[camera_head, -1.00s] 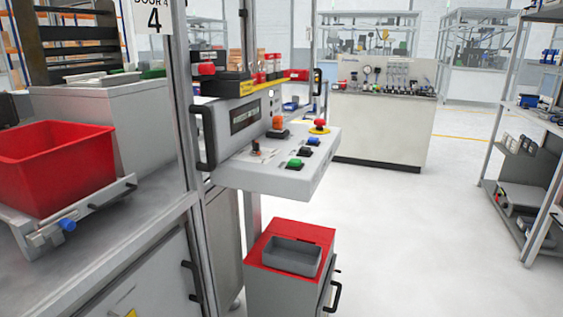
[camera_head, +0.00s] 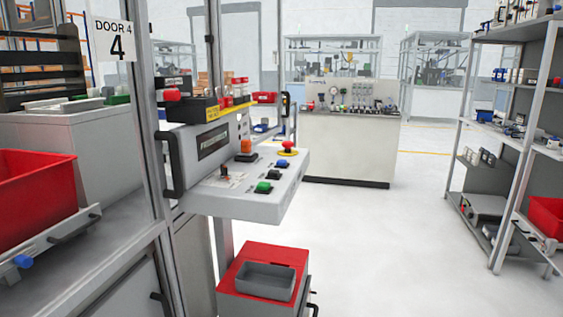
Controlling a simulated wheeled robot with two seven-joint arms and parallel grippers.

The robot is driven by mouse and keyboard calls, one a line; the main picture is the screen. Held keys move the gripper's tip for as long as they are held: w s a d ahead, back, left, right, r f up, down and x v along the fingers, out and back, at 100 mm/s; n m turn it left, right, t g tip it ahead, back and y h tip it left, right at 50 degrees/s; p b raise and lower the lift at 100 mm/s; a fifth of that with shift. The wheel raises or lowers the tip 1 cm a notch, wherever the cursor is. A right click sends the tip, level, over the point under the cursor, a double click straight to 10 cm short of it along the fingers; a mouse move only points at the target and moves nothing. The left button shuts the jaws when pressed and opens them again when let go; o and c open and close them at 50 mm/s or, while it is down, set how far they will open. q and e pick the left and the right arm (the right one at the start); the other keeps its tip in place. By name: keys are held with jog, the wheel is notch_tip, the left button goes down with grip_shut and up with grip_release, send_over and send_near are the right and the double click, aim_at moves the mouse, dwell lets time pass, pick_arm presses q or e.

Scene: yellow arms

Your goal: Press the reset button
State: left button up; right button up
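A grey control panel (camera_head: 236,203) juts out from the machine frame, left of the picture's middle. On its sloped top sit a green button (camera_head: 264,186), a blue button (camera_head: 282,164), a red mushroom button on a yellow base (camera_head: 288,147), an orange piece (camera_head: 246,146) and a small lever (camera_head: 225,173). Button labels are too small to read, so I cannot tell which one is marked reset. A display unit (camera_head: 214,141) stands behind the panel. Neither of my grippers is in view.
A red-topped cabinet with a grey tray (camera_head: 265,281) stands below the panel. A white bench (camera_head: 350,146) stands behind, shelving (camera_head: 500,140) at right. The floor (camera_head: 400,250) between is clear.

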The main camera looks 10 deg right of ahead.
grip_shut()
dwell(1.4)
